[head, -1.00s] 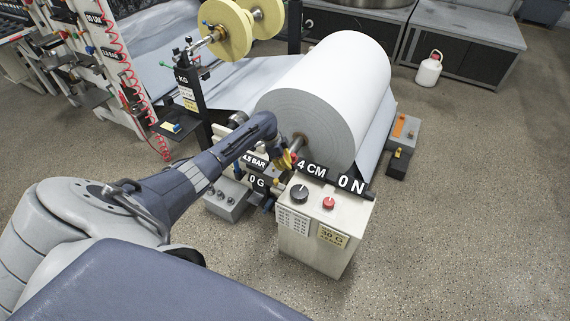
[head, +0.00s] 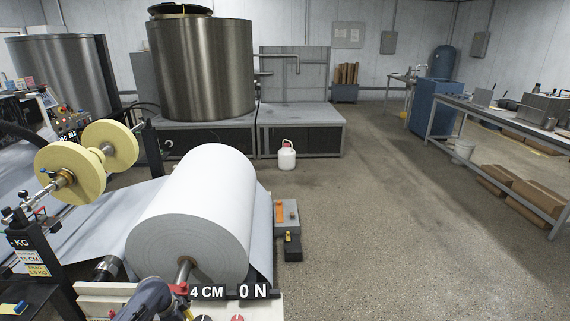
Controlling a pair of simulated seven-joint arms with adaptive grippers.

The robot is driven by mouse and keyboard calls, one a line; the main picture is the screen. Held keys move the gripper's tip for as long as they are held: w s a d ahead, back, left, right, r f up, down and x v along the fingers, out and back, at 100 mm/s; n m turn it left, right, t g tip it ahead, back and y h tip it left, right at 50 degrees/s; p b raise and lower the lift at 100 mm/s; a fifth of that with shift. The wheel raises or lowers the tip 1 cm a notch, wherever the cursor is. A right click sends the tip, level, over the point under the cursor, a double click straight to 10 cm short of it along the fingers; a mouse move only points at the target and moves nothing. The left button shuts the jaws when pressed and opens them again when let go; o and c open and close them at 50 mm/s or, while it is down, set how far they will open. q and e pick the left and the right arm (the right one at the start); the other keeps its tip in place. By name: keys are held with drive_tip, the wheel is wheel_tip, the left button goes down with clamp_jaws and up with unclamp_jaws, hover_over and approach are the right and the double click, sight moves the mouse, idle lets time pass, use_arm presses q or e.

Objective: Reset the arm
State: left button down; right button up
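My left arm shows only as a dark blue wrist part at the bottom edge of the head view. My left gripper (head: 180,306) is partly seen there, beside the control box (head: 262,308) and below the metal shaft of the large white paper roll (head: 205,215). Its fingers are too small and hidden to tell open from shut. The box carries a dark knob, a red knob (head: 238,319) and labels reading "4 CM" and "0 N". My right gripper is not in view.
Yellow spools (head: 75,170) stand left of the roll. A grey box with an orange part (head: 286,215) sits right of it. Steel tanks (head: 203,70), a white jug (head: 287,155) and a long workbench (head: 500,118) stand farther off.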

use_arm(q)
drive_tip(key=s+d+f+t+y, duration=0.1)
drive_tip(key=s+d, duration=0.3)
drive_tip(key=s, duration=0.3)
drive_tip(key=s+d+t+y, duration=0.1)
drive_tip(key=s+d, duration=0.4)
drive_tip(key=s, duration=0.1)
drive_tip(key=s+a+r+n+t+y, duration=0.2)
drive_tip(key=s+r+n, duration=0.1)
drive_tip(key=s+r, duration=0.45)
drive_tip(key=s+a+r+n+t+y, duration=0.1)
drive_tip(key=s+a+r+n+y, duration=0.15)
drive_tip(key=s+r, duration=0.5)
drive_tip(key=s+d+f+g+h, duration=0.1)
drive_tip(key=s+d+f, duration=0.15)
drive_tip(key=f, duration=1.35)
drive_tip(key=s+d+f+g+h, duration=0.2)
drive_tip(key=d+f, duration=0.1)
drive_tip(key=f, duration=1.3)
drive_tip(key=s+f+n+g+h, duration=0.1)
drive_tip(key=s+f+n+g, duration=0.1)
drive_tip(key=s+f, duration=1.8)
drive_tip(key=shift+s+d+f+n+g, duration=0.25)
drive_tip(key=shift+s+f+n+g, duration=0.2)
drive_tip(key=shift+s, duration=0.35)
